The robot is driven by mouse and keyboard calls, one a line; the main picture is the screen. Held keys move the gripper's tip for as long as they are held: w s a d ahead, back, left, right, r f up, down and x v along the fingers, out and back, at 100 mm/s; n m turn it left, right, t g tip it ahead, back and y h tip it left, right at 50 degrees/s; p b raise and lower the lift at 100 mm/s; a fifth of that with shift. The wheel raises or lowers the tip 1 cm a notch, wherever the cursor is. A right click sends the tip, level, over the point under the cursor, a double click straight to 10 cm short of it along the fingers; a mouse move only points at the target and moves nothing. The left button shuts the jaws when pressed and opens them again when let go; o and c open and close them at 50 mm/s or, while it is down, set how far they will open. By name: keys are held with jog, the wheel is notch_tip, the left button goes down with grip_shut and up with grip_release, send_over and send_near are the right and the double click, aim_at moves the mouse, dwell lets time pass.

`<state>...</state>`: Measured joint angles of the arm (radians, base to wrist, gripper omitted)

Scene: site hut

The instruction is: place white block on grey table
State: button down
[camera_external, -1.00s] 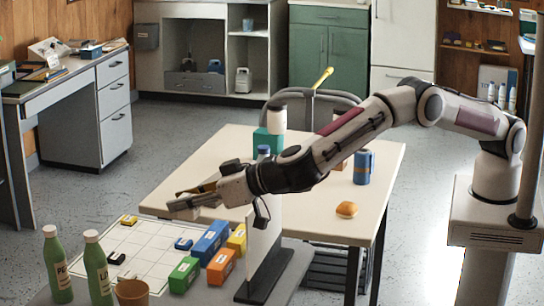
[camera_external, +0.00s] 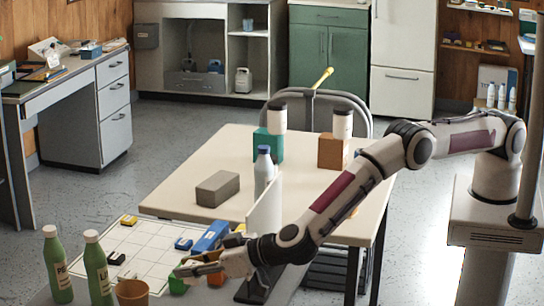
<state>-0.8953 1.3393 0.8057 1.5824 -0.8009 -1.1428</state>
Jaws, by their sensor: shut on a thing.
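I make out no white block. My gripper (camera_external: 184,269) is low over the near grey table (camera_external: 212,298), shut at the green block (camera_external: 177,286), which is partly hidden under the fingers. The contact itself is hard to see. The orange block (camera_external: 216,280) and the blue block (camera_external: 209,236) are partly covered by the gripper and wrist; the yellow block is mostly hidden. A grey block (camera_external: 217,189) lies on the cream table (camera_external: 185,190) behind.
A white upright panel (camera_external: 265,212) stands right of the blocks, close to my wrist. Two green bottles (camera_external: 97,272) and a brown cup (camera_external: 132,293) stand at the near left. A white gridded sheet (camera_external: 140,245) holds small blocks. A white bottle (camera_external: 264,175) stands behind the panel.

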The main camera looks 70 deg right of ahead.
aim_at(191, 281)
jog(key=shift+f, duration=1.85)
jog(key=shift+f, duration=1.9)
jog(key=shift+f, duration=0.15)
jog(key=c, duration=1.6)
grip_release()
jog(key=shift+c, duration=0.2)
jog(key=shift+s+r, duration=0.15)
jog(key=shift+r, duration=0.1)
jog(key=shift+s+r, duration=0.1)
jog(key=shift+s, duration=0.05)
jog(key=shift+v, duration=5.65)
